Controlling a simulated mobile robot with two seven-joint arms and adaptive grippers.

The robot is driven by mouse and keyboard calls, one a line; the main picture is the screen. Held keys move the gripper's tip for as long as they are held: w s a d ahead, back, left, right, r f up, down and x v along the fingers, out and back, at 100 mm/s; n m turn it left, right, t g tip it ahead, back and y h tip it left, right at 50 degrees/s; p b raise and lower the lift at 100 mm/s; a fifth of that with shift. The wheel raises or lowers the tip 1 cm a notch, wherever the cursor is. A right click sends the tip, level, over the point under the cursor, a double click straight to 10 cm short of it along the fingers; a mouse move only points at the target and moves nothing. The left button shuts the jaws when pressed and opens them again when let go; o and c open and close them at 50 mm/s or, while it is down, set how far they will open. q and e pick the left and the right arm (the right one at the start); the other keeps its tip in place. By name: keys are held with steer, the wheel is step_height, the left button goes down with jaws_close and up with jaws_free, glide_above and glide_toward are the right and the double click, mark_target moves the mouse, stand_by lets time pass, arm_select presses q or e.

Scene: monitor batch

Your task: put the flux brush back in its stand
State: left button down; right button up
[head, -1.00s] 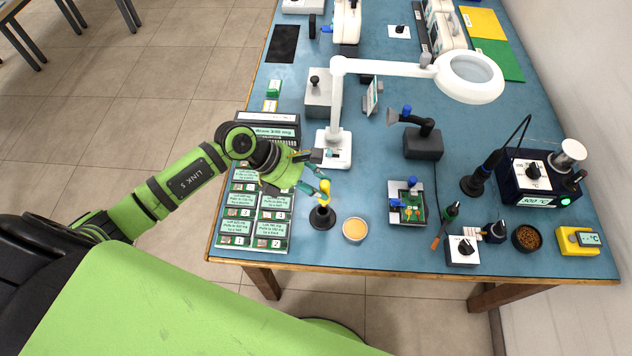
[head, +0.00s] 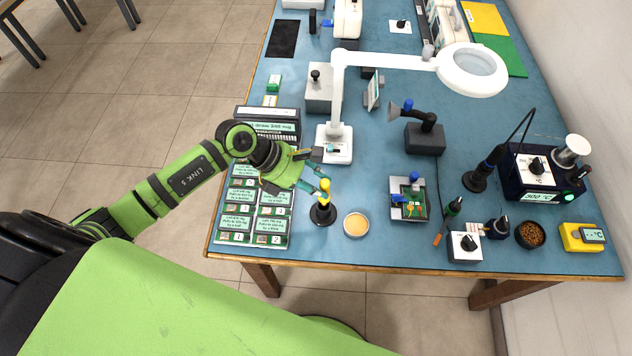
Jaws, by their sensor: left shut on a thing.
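The flux brush (head: 324,187) has a yellow handle and shows upright directly above its round black stand (head: 322,215), near the front of the bench. Its lower end meets the stand in the picture; I cannot tell how deep it sits. My left gripper (head: 317,183) comes in from the left, with its teal fingertips at the yellow handle, shut on the brush. The fingers partly hide the handle. My right gripper is not in view.
A small tan-filled dish (head: 356,224) stands just right of the stand. Labelled trays (head: 236,222) lie to the left under my arm. A magnifier lamp (head: 334,146) stands behind. A circuit board in a holder (head: 409,200) is farther right.

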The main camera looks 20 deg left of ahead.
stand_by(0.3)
arm_select(q)
steer(key=shift+f, duration=0.15)
steer(key=shift+f+b, duration=1.15)
steer(key=shift+b, duration=0.1)
steer(key=shift+f, duration=0.15)
steer(key=shift+f+b, duration=0.65)
steer(key=shift+b, duration=0.1)
steer(key=c, duration=0.8)
jaws_free()
steer(key=shift+r, duration=0.1)
